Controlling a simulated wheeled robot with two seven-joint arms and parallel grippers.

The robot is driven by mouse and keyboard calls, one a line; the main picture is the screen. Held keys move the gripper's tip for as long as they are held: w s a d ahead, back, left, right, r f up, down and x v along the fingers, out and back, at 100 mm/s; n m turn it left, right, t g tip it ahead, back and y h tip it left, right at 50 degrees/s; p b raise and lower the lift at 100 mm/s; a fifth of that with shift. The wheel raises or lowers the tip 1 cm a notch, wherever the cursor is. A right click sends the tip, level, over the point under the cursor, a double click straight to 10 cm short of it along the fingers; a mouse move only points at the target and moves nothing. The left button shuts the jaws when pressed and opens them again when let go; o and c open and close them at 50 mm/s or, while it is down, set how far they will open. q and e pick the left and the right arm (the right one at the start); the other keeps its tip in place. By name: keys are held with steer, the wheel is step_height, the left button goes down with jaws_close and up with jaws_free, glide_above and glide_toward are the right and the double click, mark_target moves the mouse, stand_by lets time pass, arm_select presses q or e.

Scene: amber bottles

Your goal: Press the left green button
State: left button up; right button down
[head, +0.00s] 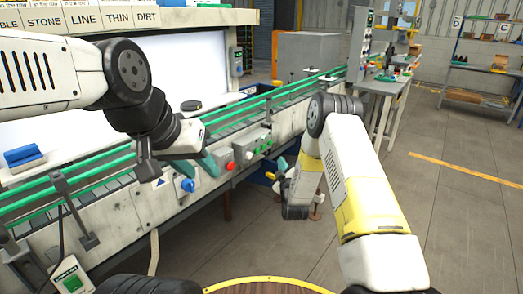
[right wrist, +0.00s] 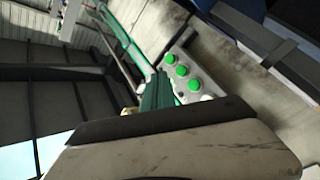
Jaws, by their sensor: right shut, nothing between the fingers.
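A small panel with three green buttons (head: 263,147) sits on the conveyor's front side; its leftmost green button (head: 257,151) shows in the head view. The row also shows tilted in the right wrist view, with a middle button (right wrist: 181,71) and a lower one (right wrist: 194,85). My right gripper (head: 282,165) is in front of the conveyor, just right of the panel and below it. Its teal fingers (right wrist: 158,92) are shut and empty, pointing beside the buttons; contact cannot be told. My left gripper (head: 194,168) is open and empty, its teal fingers apart near the red button.
A red button (head: 230,166) and a blue knob (head: 188,185) are on the conveyor front, left of the green buttons. Green rails (head: 85,182) run along the belt. A box with another green button (head: 72,284) is at lower left. The floor (head: 455,220) at right is clear.

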mark_target(257, 151)
steer(key=w+a, duration=0.5)
steer(key=a, duration=0.2)
stand_by(0.5)
steer(key=shift+w+a, duration=0.1)
steer(key=shift+a, duration=0.1)
stand_by(1.8)
steer(key=shift+w+a, duration=0.2)
steer(key=shift+w, duration=0.05)
